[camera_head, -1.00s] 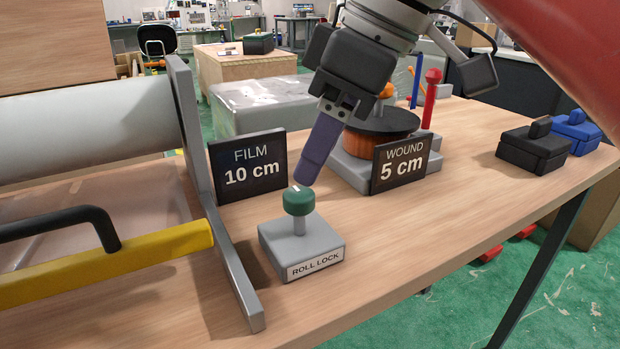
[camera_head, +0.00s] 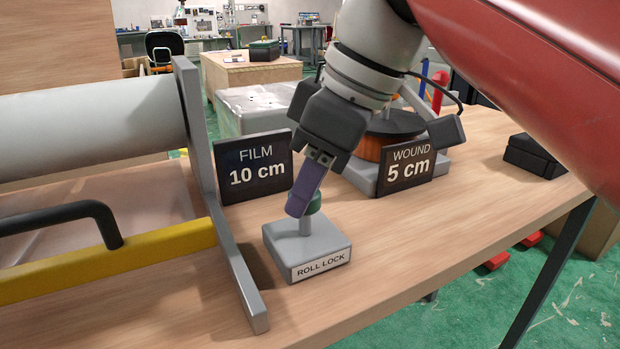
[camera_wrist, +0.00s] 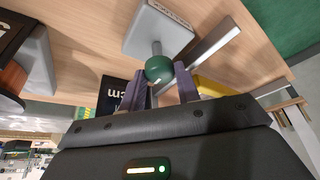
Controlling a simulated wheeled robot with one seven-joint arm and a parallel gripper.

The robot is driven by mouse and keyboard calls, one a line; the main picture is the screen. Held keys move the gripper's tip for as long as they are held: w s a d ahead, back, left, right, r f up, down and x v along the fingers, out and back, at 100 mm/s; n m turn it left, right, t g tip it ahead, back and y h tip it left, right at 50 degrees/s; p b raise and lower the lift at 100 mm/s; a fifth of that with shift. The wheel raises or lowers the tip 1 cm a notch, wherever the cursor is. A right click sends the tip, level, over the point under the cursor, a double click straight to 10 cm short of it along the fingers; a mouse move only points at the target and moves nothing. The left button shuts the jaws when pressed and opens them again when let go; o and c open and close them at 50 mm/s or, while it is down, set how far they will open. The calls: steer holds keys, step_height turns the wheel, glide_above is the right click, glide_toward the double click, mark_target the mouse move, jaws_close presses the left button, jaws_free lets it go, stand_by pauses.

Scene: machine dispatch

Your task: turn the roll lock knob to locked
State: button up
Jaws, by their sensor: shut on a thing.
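The green roll lock knob (camera_head: 316,203) stands on a short grey post above a grey base (camera_head: 325,247) with a "ROLL LOCK" label on its front. My gripper (camera_head: 298,208) comes down from above and is shut on the knob, its near purple finger covering much of the knob in the head view. In the wrist view the knob (camera_wrist: 159,69) sits between the two purple fingertips (camera_wrist: 160,78), and the base (camera_wrist: 158,30) is beyond it. The knob's pointer mark is hidden in the head view, and I cannot read its setting.
A "FILM 10 cm" sign (camera_head: 252,167) stands behind the knob, and a "WOUND 5 cm" sign (camera_head: 408,163) stands to its right by an orange spool (camera_head: 372,147). A grey upright frame (camera_head: 200,150) and yellow bar (camera_head: 165,248) are at left. The table front right is clear.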

steer(key=shift+m, duration=0.5)
steer(key=shift+c, duration=0.3)
steer(key=m, duration=0.2)
steer(key=m+t, duration=0.1)
steer(key=shift+s+m+t+h+p, duration=0.1)
steer(key=shift+m+t+h+p, duration=0.2)
steer(key=shift+m+h+p, duration=0.1)
steer(key=m, duration=0.2)
steer(key=m+t+h+p, duration=0.1)
steer(key=m, duration=0.1)
steer(key=shift+s+a+m, duration=0.1)
steer(key=shift+a+m, duration=0.05)
steer(key=shift+m, duration=0.15)
steer(key=m+h, duration=0.2)
steer(key=m, duration=0.2)
steer(key=shift+a+t, duration=0.1)
steer(key=shift+t, duration=0.3)
steer(key=shift+a+m+h, duration=0.15)
steer(key=shift+m+h, duration=0.65)
steer(key=shift+m, duration=1.4)
steer(key=o, duration=1)
